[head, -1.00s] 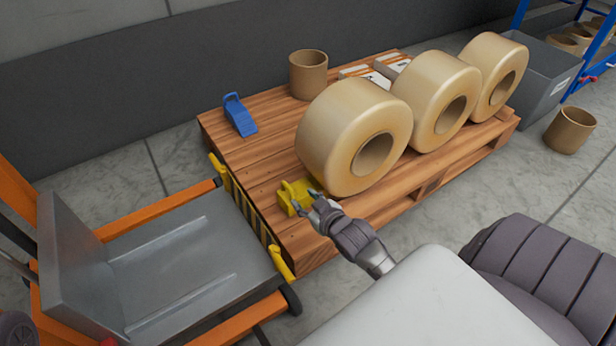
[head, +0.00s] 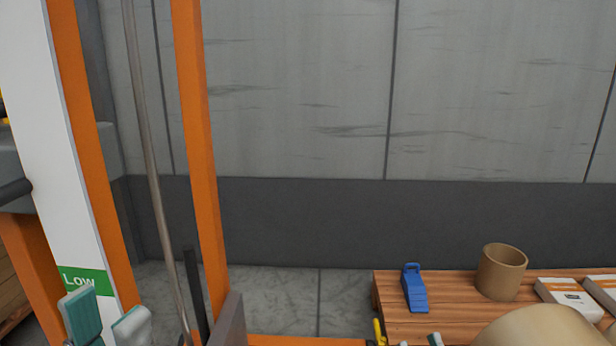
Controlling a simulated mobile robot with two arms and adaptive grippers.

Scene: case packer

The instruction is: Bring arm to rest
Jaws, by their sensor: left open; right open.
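My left gripper (head: 105,317) shows at the bottom left, its two pale teal fingers spread apart with nothing between them. It appears in front of the white and orange post. Only the fingertips of my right gripper (head: 420,341) show at the bottom edge, in front of the wooden pallet (head: 388,290). They stand apart, and the rest of that gripper and arm is out of frame.
A blue wedge (head: 415,290), a brown tube (head: 502,271), white boxes (head: 570,298) and a large tan roll (head: 540,330) are on the pallet. The orange lift frame (head: 200,150) stands at left. A grey wall is behind.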

